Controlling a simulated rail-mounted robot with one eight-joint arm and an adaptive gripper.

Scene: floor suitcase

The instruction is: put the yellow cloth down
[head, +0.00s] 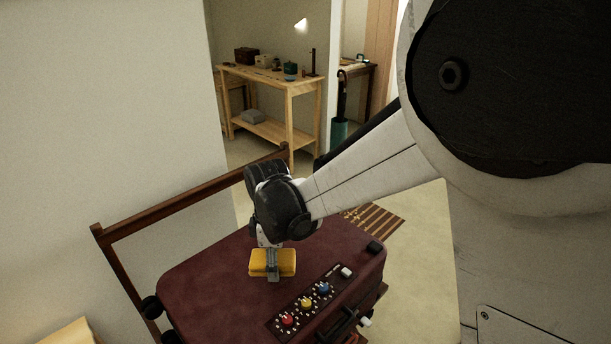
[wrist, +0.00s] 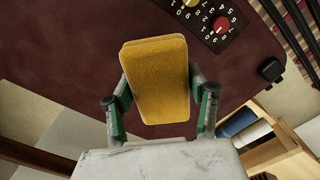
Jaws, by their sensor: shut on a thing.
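The yellow cloth (head: 259,262) is a folded, thick pad. In the head view it is at my gripper (head: 272,272), over the top of the dark red suitcase (head: 205,275). In the wrist view the yellow cloth (wrist: 158,80) sits between the two fingers of my gripper (wrist: 160,105), which are shut on its sides. The suitcase (wrist: 95,45) fills the background there. I cannot tell whether the cloth's underside touches the suitcase.
A black panel with red, yellow and blue knobs (head: 306,302) lies right of the cloth on the suitcase. A wooden rail frame (head: 190,205) stands behind. The suitcase top left of the cloth is clear. A wooden workbench (head: 270,78) with items stands far back.

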